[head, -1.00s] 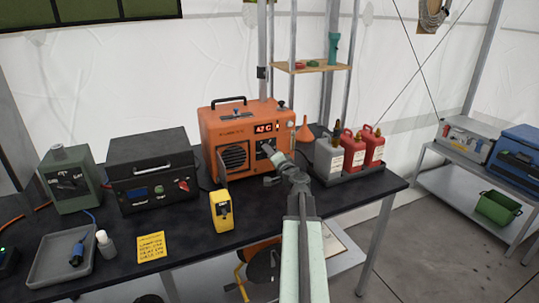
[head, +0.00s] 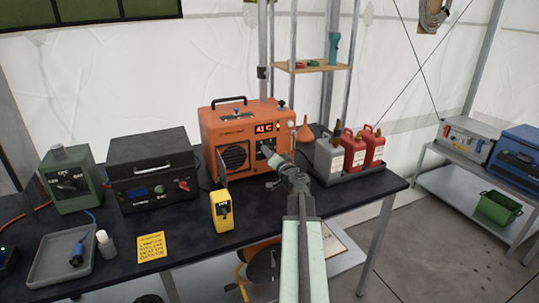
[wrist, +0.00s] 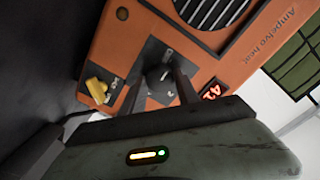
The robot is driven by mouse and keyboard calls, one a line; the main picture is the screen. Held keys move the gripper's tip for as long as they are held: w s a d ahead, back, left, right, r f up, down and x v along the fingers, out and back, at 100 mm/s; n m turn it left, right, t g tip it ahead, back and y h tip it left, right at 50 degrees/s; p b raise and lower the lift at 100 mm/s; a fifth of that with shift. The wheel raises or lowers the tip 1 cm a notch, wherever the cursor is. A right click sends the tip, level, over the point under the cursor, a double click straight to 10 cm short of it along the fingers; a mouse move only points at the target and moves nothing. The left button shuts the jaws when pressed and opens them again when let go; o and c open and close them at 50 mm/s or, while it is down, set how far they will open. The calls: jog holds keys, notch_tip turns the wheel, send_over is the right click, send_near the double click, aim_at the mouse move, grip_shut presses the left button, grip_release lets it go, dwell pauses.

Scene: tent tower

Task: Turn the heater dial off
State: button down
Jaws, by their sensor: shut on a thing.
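The orange heater (head: 222,128) stands at the back of the dark bench, with a round grille and a lit red display (head: 264,128) that seems to read about 41 C. In the wrist view the heater (wrist: 215,65) appears turned on its side. Its dark round dial (wrist: 158,78) sits on a dark plate between my two fingers. My gripper (wrist: 160,85) is shut on the dial; in the head view my gripper (head: 270,152) reaches the heater's front and hides the dial. The dial's pointer setting is not clear to me.
A yellow switch (wrist: 97,90) is close beside the dial. A yellow device (head: 222,211), a black box (head: 150,165) and a green box (head: 68,180) stand left. A grey jug (head: 328,157) and red bottles (head: 354,155) stand close right of my arm.

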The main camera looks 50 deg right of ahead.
jog(key=c, duration=0.9)
grip_release()
jog(key=shift+w, duration=0.1)
jog(key=v, duration=0.8)
jog(key=shift+w, duration=0.1)
